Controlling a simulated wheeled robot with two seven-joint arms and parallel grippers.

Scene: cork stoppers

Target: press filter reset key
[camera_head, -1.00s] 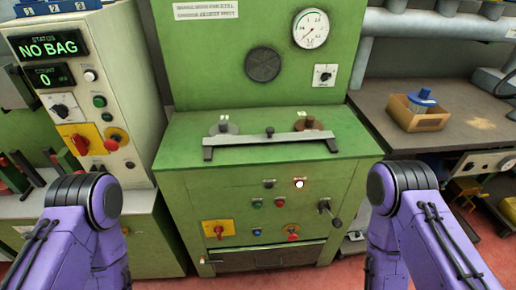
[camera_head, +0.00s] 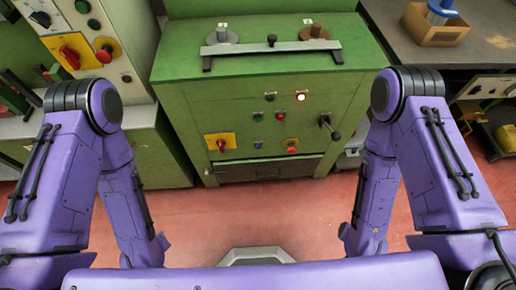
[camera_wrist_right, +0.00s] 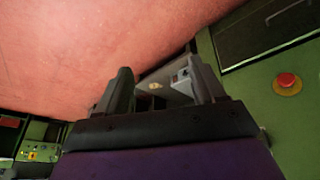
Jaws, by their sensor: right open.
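A green machine (camera_head: 180,75) stands ahead in the head view. No label reads as filter reset, so I cannot tell which control is that key. My right gripper (camera_wrist_right: 160,82) is open in the right wrist view, its two dark fingers apart and nothing visible between them. Green panelling with a red mushroom button (camera_wrist_right: 287,82) is at the right there, apart from the fingers. My left gripper is out of view.
A yellow-backed red switch (camera_head: 220,144), a red mushroom button (camera_head: 291,147) and a black lever (camera_head: 328,125) are on the machine front. A cream cabinet (camera_head: 120,50) stands left; a bench with a cardboard box (camera_head: 436,30) stands right. Red floor (camera_head: 250,215) lies clear before the machine.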

